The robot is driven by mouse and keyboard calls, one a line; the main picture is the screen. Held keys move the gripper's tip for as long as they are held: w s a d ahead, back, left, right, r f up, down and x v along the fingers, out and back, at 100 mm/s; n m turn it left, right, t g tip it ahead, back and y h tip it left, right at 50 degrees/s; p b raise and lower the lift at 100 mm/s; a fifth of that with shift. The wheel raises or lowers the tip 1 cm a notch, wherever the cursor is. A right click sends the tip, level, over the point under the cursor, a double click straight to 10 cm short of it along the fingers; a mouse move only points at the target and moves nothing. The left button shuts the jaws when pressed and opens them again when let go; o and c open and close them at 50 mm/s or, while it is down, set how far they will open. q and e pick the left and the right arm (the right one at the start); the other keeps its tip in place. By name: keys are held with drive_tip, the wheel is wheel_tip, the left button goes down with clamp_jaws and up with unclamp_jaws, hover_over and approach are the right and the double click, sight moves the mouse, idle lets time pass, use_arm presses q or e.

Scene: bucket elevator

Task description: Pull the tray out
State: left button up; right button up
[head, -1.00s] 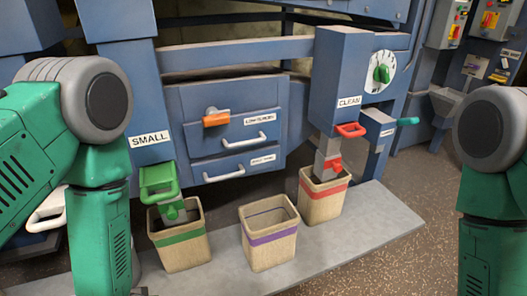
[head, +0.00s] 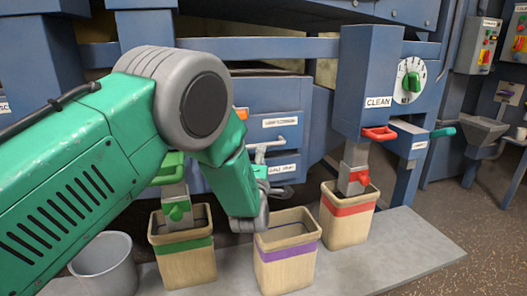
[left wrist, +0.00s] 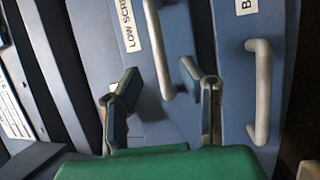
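Two blue drawer-like trays sit one above the other in the blue machine. The upper one (head: 277,108) has a label, readable as "LOW SCRE..." in the left wrist view, and a pale bar handle (left wrist: 162,55). The lower tray (head: 290,158) has its own pale handle (left wrist: 261,92). Both look closed. My left gripper (left wrist: 160,85) is open in front of the trays, the end of the upper handle showing between its fingertips. I cannot tell whether it touches. In the head view my left arm hides part of the tray fronts and most of the gripper. My right gripper is out of view.
Three bins stand on the grey platform (head: 400,250): green-banded (head: 186,265), purple-banded (head: 287,268) and red-banded (head: 348,225). A grey bucket (head: 104,265) is at lower left. The blue CLEAN chute (head: 365,75) juts out to the right. Brown floor is clear at far right.

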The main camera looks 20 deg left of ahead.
use_arm(q)
drive_tip(key=b+x, duration=0.1)
drive_tip(key=x, duration=0.5)
drive_tip(key=shift+w+a, duration=0.2)
drive_tip(key=shift+w, duration=0.05)
clamp_jaws()
